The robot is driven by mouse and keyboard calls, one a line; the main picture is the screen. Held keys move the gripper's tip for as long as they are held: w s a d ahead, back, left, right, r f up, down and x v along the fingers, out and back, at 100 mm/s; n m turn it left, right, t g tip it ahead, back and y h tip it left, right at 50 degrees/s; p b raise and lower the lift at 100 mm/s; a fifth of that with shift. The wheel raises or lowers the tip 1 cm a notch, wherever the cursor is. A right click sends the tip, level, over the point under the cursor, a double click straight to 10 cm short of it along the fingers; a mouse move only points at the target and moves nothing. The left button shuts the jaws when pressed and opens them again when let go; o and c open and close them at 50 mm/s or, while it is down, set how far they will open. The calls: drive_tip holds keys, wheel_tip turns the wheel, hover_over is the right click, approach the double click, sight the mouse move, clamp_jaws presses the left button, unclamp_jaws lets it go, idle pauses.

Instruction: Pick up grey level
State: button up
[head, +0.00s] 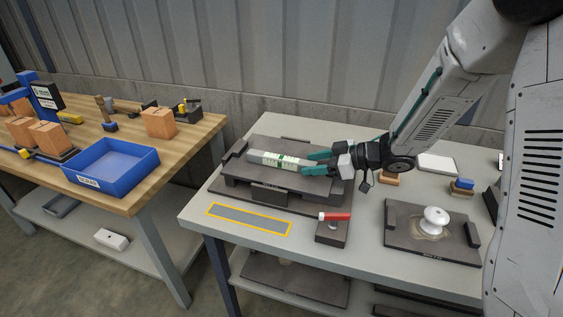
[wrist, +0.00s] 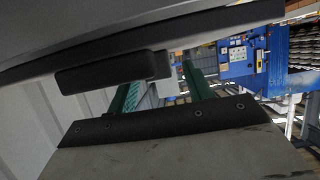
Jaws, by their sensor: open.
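The grey level (head: 272,158), a light grey bar with green marks, lies on a dark grey fixture (head: 236,186) on the grey table in the head view. My gripper (head: 306,164) is at the right end of the level, with its two teal fingers apart and pointing left along it. From this angle I cannot tell whether the fingers are beside the level or above it. In the wrist view the green fingers of my gripper (wrist: 162,86) show apart, partly hidden by dark parts in front. I cannot make out the level clearly there.
A red-handled tool on a dark block (head: 332,230) and a yellow-bordered strip (head: 249,218) are at the table's front. A white insulator (head: 434,221) stands on a dark plate at right. A blue tray (head: 111,167) sits on the wooden bench at left.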

sight(287, 162)
drive_tip(key=x, duration=0.2)
drive_tip(key=shift+w+a+f, duration=0.1)
drive_tip(key=shift+a, duration=0.15)
clamp_jaws()
